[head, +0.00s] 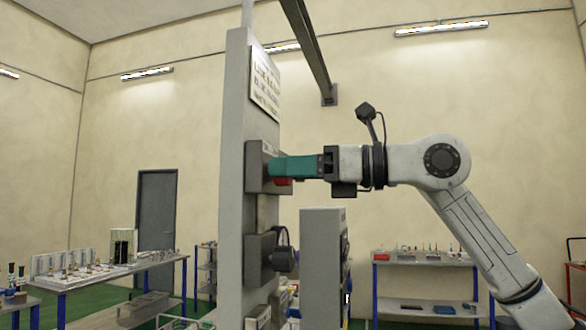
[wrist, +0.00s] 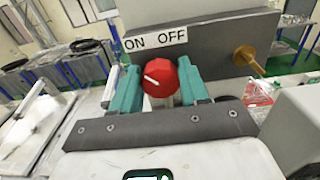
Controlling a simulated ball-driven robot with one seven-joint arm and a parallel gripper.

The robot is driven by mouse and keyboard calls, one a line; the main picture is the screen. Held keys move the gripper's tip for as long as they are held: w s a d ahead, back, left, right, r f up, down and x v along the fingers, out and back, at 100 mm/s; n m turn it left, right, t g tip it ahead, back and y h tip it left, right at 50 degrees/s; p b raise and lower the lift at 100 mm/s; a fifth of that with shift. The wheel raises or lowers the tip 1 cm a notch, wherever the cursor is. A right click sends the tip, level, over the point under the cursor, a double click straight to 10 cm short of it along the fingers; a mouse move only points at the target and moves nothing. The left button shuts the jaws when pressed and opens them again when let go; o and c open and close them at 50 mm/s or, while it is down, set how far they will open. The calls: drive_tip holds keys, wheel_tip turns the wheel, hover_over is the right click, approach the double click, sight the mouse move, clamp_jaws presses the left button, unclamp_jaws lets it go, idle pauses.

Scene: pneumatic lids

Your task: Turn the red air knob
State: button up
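The red air knob (wrist: 160,80) sits on a dark grey box under a white label (wrist: 156,40) reading ON and OFF. Its white pointer line aims left and slightly up, toward the ON side. My gripper (wrist: 161,84) has one teal finger on each side of the knob, and both appear to touch it, with no clear gap. In the head view my gripper (head: 272,167) reaches left to the box (head: 255,165) on the grey column, and part of the red knob (head: 284,182) shows below the teal finger; the rest is hidden.
A brass fitting (wrist: 249,61) sticks out of the box beside the knob. Below, a second dark box (head: 258,258) and a grey cabinet (head: 321,262) stand close under my arm. A workbench (head: 110,272) is at left, shelving (head: 425,262) behind.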

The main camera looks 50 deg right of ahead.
drive_tip(key=c, duration=0.6)
drive_tip(key=shift+o, duration=0.2)
drive_tip(key=shift+m+b, duration=0.3)
drive_tip(key=m+b, duration=0.3)
drive_tip(key=m, duration=0.2)
drive_tip(key=m+b, duration=0.3)
drive_tip(key=m, duration=0.3)
drive_tip(key=m+b, duration=0.4)
drive_tip(key=m, duration=0.2)
drive_tip(key=shift+w+d+f, duration=0.15)
drive_tip(key=shift+d+f, duration=0.2)
drive_tip(key=shift+m, duration=0.3)
drive_tip(key=o, duration=1.1)
drive_tip(key=shift+c, duration=0.2)
